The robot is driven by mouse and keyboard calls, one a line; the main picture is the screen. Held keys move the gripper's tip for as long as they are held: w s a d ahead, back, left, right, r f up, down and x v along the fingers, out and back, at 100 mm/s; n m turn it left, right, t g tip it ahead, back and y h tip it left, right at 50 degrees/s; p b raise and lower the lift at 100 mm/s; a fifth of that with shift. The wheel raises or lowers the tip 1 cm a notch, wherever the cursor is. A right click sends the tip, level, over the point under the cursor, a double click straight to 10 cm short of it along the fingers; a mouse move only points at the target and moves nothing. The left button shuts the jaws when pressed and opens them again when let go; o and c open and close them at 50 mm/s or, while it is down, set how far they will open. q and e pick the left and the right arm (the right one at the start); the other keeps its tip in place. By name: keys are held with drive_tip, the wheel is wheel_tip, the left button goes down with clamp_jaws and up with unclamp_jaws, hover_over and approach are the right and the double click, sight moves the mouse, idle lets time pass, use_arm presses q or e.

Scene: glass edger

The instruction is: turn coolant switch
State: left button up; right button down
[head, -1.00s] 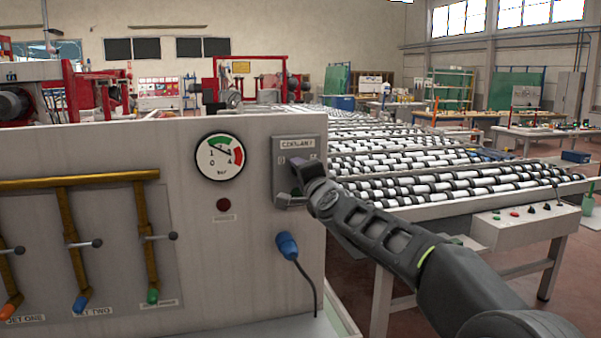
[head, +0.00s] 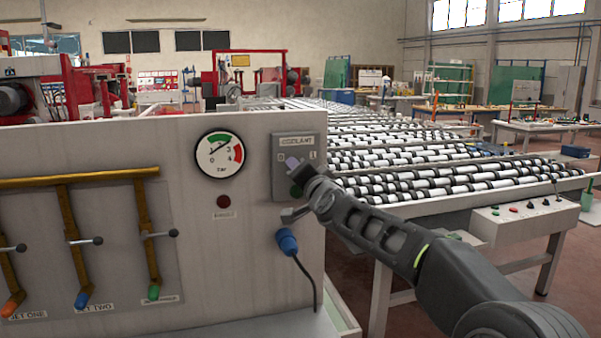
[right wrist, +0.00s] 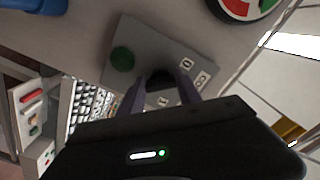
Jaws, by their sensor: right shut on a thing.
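The coolant switch is a black knob (right wrist: 161,79) on a grey panel (head: 308,148) labelled COOLANT, with 0 and 1 marks. My right gripper (head: 293,164) is at the knob, and in the right wrist view its two purple fingers (right wrist: 164,82) are shut on it, one on each side. In the head view the fingers and wrist hide the knob. Which mark the knob points to cannot be told. A round green button (right wrist: 122,58) sits on the same panel below the knob. My left gripper is not in view.
A pressure gauge (head: 219,156) and a dark red lamp (head: 223,201) are left of the panel. A blue plug (head: 287,241) with a cable is below. Lever valves on brass pipes (head: 70,212) are at the left. A roller conveyor (head: 430,190) stands behind my right arm.

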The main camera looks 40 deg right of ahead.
drive_tip(key=shift+f, duration=0.1)
drive_tip(key=c, duration=0.8)
unclamp_jaws()
drive_tip(key=shift+c, duration=0.2)
drive_tip(key=v, duration=0.7)
drive_tip(key=shift+s+a+b, duration=0.15)
drive_tip(key=shift+s+b, duration=0.2)
